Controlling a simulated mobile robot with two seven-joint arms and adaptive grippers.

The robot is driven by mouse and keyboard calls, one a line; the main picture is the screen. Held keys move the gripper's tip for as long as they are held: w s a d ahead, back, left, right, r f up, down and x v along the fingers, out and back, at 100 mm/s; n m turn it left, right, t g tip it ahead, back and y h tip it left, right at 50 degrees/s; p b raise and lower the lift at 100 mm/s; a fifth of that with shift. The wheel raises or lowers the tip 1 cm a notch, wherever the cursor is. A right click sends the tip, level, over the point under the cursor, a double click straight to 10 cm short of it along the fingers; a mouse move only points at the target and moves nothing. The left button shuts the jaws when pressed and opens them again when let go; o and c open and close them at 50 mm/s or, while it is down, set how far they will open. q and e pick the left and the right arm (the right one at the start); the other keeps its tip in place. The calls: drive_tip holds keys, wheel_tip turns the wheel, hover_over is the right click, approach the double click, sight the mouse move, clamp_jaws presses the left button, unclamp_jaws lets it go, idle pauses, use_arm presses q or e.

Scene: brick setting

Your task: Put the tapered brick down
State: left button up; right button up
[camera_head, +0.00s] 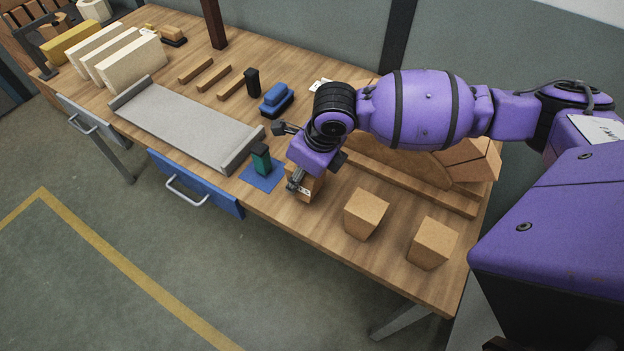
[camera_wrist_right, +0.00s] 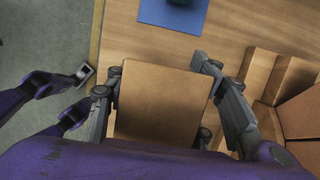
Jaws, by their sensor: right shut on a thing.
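My right gripper (camera_head: 294,184) is low over the front of the wooden workbench (camera_head: 330,240), just right of a blue mat (camera_head: 264,181). It is shut on a tan tapered brick (camera_head: 312,187), partly hidden by the gripper and wrist. In the right wrist view the brick (camera_wrist_right: 162,98) sits between the two fingers of the gripper (camera_wrist_right: 160,78), its broad face toward the camera. I cannot tell whether its underside touches the bench. Two similar tapered bricks, one (camera_head: 366,214) nearer and one (camera_head: 433,243) farther right, stand apart on the bench. My left gripper is not in view.
A wooden arch form (camera_head: 395,160) with bricks (camera_head: 470,158) against it stands behind my right arm. A green and black item (camera_head: 261,159) stands on the blue mat. A grey tray (camera_head: 185,125) and a blue brush-like item (camera_head: 277,98) are to the left. The bench's front edge is close.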

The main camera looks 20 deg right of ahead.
drive_tip(key=shift+a+f, duration=0.1)
drive_tip(key=shift+f, duration=1.2)
drive_tip(key=shift+f, duration=0.15)
drive_tip(key=o, duration=1.4)
drive_tip(key=v, duration=1.2)
drive_tip(key=shift+s+p, duration=0.1)
drive_tip(key=shift+p, duration=0.2)
